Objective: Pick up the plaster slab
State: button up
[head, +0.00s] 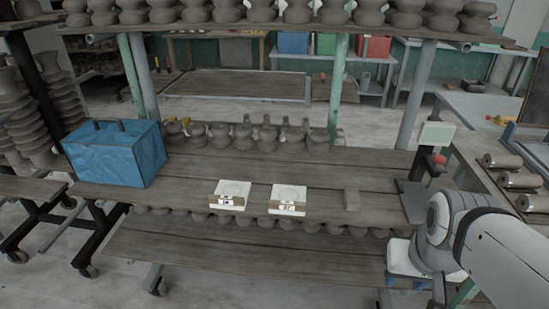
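Two white, square, slab-like blocks lie on the middle wooden shelf (180,195) of the rack. The left white block (232,189) and the right white block (289,193) each have a faint round mark on top and a dark-printed label on the front side. They lie flat, a short gap apart. A small grey-brown block (352,199) lies to their right. I cannot tell for certain which one is the plaster slab. My white arm comes in at the lower right, right of these blocks. My gripper is not visible.
A row of clay pots (245,135) lines the back. A stand with a pale panel (437,135) and red knob is at the right. Metal cylinders (518,180) lie on the right table. Green posts rise behind.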

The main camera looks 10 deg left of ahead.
aim_at(228, 194)
jog(key=z, duration=2.65)
jog(key=k, duration=2.15)
jog(key=u, duration=2.2)
jog(key=i, duration=1)
